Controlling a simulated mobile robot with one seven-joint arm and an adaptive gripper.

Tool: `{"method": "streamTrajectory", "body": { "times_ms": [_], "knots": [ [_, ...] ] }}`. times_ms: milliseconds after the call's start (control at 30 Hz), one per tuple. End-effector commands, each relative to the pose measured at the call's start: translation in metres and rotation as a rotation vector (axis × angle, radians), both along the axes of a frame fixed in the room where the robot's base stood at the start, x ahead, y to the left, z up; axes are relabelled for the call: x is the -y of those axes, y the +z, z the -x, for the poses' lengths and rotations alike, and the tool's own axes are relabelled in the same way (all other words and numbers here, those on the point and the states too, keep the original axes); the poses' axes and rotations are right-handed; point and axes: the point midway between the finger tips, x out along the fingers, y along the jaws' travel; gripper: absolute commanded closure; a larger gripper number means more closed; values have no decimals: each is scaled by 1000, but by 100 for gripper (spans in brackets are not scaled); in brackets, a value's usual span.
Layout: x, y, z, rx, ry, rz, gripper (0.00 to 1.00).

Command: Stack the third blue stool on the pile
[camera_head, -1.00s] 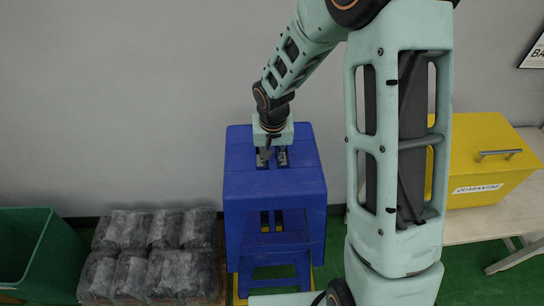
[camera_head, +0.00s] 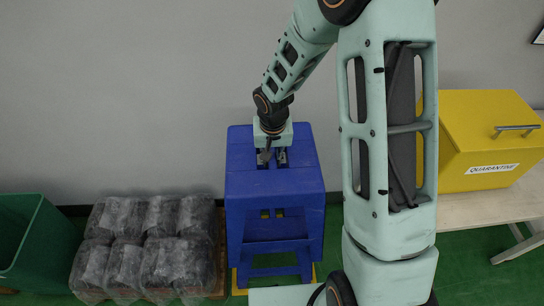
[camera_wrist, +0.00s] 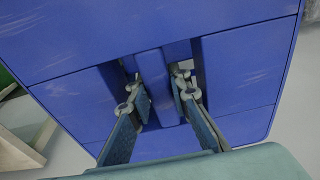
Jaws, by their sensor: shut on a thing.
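A blue stool (camera_head: 275,184) stands upright in the middle of the head view, close to the wall. My gripper (camera_head: 272,158) points down at the stool's top and is shut on the bar between its two slots. In the wrist view my gripper (camera_wrist: 165,100) has one finger in each slot of the blue stool top (camera_wrist: 245,65), with the bar between them. Below the seat, the stool's legs and a cross piece show, with yellow edges at the floor. Whether other stools are under it I cannot tell.
Wrapped dark bundles (camera_head: 145,245) lie on a pallet left of the stool. A green bin (camera_head: 35,240) is at the far left. A yellow quarantine box (camera_head: 490,140) stands on a table (camera_head: 470,210) at right. The wall (camera_head: 130,90) is close behind.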

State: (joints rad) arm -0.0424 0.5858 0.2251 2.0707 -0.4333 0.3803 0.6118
Motion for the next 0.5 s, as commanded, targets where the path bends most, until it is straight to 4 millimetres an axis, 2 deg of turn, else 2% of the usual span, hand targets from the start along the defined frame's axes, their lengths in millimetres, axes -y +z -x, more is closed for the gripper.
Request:
{"method": "streamTrajectory", "body": {
  "times_ms": [33, 500],
  "knots": [
    [-1, -8, -1, 3, 1, -1, 100],
    [0, -56, -1, 3, 0, -1, 100]
  ]
}}
